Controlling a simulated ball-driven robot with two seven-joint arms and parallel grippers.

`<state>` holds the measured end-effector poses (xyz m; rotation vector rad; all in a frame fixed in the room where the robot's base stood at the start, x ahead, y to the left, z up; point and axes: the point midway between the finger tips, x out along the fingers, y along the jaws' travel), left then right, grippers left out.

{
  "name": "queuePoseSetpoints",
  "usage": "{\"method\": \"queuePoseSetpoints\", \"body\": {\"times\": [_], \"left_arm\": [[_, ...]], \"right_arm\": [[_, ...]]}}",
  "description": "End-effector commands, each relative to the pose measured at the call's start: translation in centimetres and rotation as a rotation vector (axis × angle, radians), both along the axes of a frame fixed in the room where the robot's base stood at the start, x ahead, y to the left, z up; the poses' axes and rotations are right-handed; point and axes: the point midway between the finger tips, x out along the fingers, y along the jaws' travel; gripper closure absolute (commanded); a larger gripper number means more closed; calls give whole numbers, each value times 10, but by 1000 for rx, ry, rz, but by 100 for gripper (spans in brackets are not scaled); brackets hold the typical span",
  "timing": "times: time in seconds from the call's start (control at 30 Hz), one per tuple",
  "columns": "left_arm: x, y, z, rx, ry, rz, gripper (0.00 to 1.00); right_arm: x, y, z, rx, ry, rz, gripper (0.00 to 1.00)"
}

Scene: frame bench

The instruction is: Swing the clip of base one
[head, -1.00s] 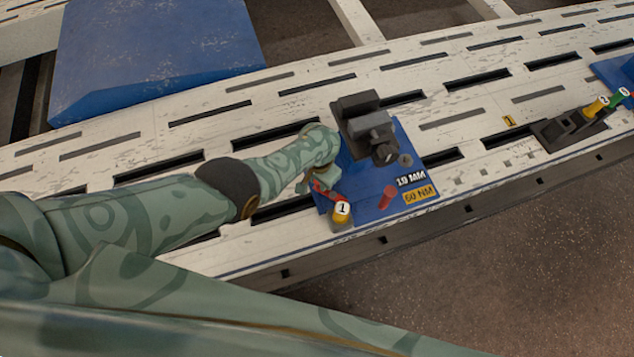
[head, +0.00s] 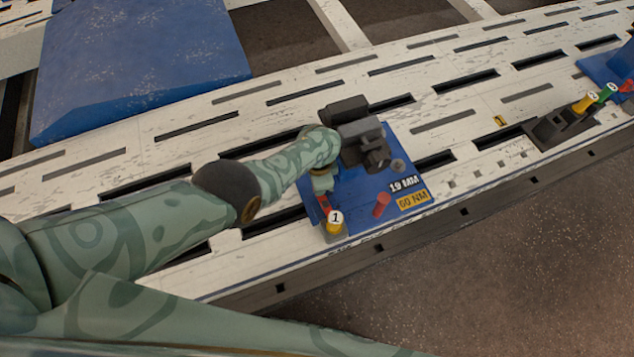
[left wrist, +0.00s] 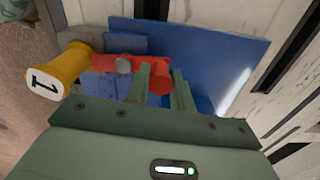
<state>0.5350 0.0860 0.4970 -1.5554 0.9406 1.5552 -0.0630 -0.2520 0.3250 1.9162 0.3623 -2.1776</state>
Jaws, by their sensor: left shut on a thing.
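The blue base one (head: 355,205) sits on the white slotted bench, with a yellow cylinder (head: 335,219) marked 1 at its front left corner. The red clip (head: 324,202) is a short bar beside that cylinder. My left gripper (head: 322,189) is over the base's left side, shut on the clip's end. In the left wrist view, the red clip (left wrist: 108,63) runs from near the yellow cylinder (left wrist: 62,72), past a grey pin, to a round red end between the fingers of my left gripper (left wrist: 160,78). My fingers partly hide that end. My right gripper is out of view.
A dark grey clamp block (head: 362,138) stands at the back of the base. A red peg (head: 381,204) stands near the labels 19 MM and 60 NM. A black holder (head: 560,128) with coloured cylinders is at the right. A large blue slab (head: 140,70) lies back left.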

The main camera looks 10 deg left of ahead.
Motion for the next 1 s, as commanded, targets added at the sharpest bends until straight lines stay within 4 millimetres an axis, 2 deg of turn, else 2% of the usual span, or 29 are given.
{"method": "queuePoseSetpoints", "body": {"times": [0.43,0.47,0.5,0.53,0.83,0.93,1.0], "left_arm": [[-1,0,-1,0,2,-9,100],[-1,0,-1,0,2,-9,71],[-1,0,-1,0,2,-9,60],[-1,0,-1,0,2,-9,58],[0,0,3,0,0,-8,58],[1,0,17,0,-4,-8,58],[2,0,33,-1,-7,-8,58]], "right_arm": [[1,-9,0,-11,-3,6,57],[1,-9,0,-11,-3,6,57],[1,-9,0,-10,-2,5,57],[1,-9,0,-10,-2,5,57],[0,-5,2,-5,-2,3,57],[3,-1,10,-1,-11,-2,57],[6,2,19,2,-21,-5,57]]}}
